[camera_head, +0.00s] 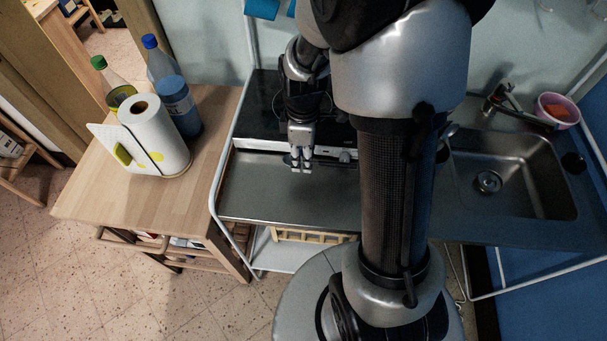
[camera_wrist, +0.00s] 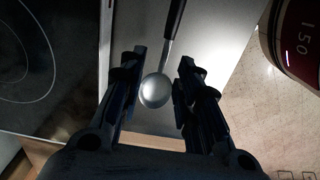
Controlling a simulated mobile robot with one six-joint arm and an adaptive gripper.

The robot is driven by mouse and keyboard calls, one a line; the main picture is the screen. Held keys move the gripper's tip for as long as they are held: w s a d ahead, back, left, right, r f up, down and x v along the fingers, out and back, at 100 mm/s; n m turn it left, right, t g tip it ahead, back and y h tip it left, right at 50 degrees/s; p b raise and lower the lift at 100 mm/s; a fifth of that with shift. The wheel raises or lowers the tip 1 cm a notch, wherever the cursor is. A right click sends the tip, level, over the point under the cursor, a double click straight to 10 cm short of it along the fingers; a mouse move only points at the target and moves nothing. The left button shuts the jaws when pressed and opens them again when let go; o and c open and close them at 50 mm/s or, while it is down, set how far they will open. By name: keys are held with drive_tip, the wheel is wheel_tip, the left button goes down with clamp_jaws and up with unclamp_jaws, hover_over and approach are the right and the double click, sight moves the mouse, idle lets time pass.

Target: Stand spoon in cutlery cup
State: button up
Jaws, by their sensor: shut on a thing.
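In the wrist view, a spoon with a round metal bowl (camera_wrist: 155,91) and a dark handle lies between the two dark fingers of my gripper (camera_wrist: 160,68). In the head view, my gripper (camera_head: 301,166) is over or at the metal counter (camera_head: 270,197), in front of the stove. The spoon cannot be made out there. I see no cutlery cup in either view; my arm hides part of the counter.
The black stove (camera_head: 262,107) is behind the counter. A sink (camera_head: 512,175) is at right, with a pink bowl (camera_head: 557,110) beyond it. At left, a wooden table (camera_head: 103,196) holds a paper roll (camera_head: 156,137) and bottles. The counter left of my gripper is clear.

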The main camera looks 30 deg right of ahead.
sight(303, 178)
drive_tip(key=shift+f+b, duration=0.95)
drive_tip(key=shift+f, duration=2.6)
drive_tip(key=shift+f, duration=0.1)
drive_tip(key=o, duration=1)
drive_tip(key=shift+f, duration=0.1)
drive_tip(key=shift+c, duration=0.2)
wheel_tip(303, 178, up, 13)
drive_tip(key=p, duration=0.3)
drive_tip(key=shift+f+p, duration=0.15)
drive_tip(key=shift+p, duration=0.25)
drive_tip(key=s+a+r+m+t, duration=0.2)
drive_tip(key=s+r+m, duration=0.3)
drive_tip(key=s+r, duration=0.3)
drive_tip(key=s+a+r+m+t, duration=0.2)
drive_tip(key=s+a+r+m, duration=0.3)
drive_tip(key=s+r+m, duration=0.1)
wheel_tip(303, 178, up, 2)
drive_tip(key=shift+s+a+r+t, duration=0.25)
drive_tip(key=shift+s+a+t, duration=0.05)
drive_tip(key=shift+s, duration=0.6)
